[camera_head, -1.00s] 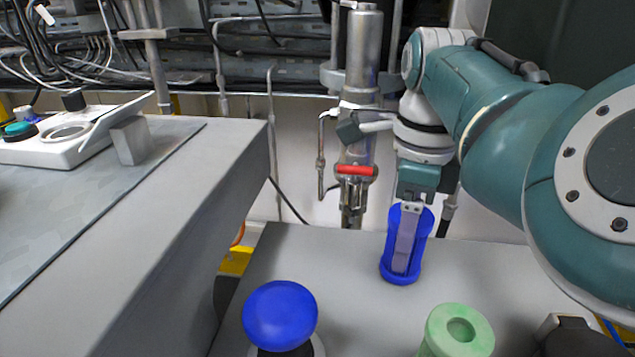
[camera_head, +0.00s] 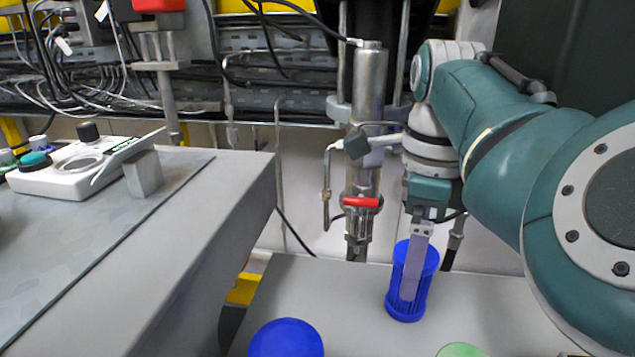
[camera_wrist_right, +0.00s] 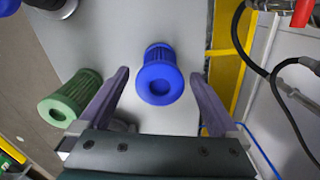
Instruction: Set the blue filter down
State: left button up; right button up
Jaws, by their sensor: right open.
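The blue filter (camera_head: 427,283), a ribbed cylinder with a wider rim, stands upright on the grey table (camera_head: 345,300) in the head view. In the right wrist view the blue filter (camera_wrist_right: 160,75) shows its round end with a hole. My right gripper (camera_head: 409,297) comes down from above, one finger overlapping the filter in the head view. In the wrist view the right gripper's fingers (camera_wrist_right: 160,76) are spread wide, with a gap on each side of the filter. My left gripper is not in view.
A grey bench (camera_head: 190,240) stands left; a red-handled valve (camera_head: 361,202) is behind the table.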

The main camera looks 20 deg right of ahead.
notch_tip(320, 180, up, 8)
jog(key=shift+r+p, duration=0.25)
jog(key=shift+p, duration=0.15)
jog(key=shift+r, duration=0.4)
